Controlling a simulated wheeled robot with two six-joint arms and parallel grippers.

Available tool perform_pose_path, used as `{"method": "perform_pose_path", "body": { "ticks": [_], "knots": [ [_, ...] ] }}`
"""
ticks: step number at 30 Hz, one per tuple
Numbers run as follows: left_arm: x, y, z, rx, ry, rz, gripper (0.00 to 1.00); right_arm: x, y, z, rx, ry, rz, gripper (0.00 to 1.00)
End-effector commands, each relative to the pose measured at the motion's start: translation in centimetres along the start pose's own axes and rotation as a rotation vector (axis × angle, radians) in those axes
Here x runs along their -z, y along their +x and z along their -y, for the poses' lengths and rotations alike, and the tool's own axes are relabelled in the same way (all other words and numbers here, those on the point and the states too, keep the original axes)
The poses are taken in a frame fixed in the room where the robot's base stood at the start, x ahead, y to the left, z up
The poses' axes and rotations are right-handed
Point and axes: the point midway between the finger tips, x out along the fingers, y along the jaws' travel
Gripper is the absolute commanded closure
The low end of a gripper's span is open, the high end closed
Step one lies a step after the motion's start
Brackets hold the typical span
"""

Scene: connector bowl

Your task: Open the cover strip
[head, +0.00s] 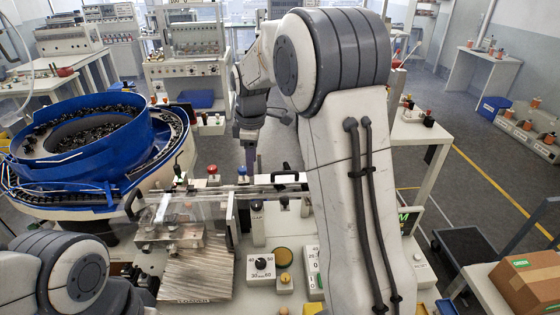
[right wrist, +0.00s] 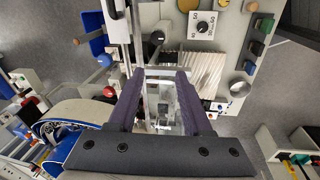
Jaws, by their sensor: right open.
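A clear cover strip (head: 185,208) lies across the track at the back of the machine table, left of centre in the head view. A black handle (head: 285,173) stands near its right end and another dark handle (head: 134,200) at its left end. My right gripper (head: 250,168) points down just behind the strip, between the two handles; contact cannot be told. In the right wrist view its purple fingers (right wrist: 158,75) are apart, with clear and metallic parts visible between and beyond them. My left arm shows at the lower left, but its jaws are out of the picture.
A blue bowl feeder (head: 75,165) full of small dark parts stands left. Red and blue knobs (head: 212,172) rise behind the strip. A cardboard box (head: 530,283) sits far right.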

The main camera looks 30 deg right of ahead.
Motion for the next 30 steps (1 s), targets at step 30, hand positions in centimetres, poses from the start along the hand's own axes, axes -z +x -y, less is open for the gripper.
{"method": "perform_pose_path", "body": {
  "ticks": [30],
  "knots": [
    [0.2,-3.7,-0.3,0.0,0.002,0.0,1.0,-10.1,11.5,-9.9,-0.044,-0.112,0.052,0.5]
  ]
}}
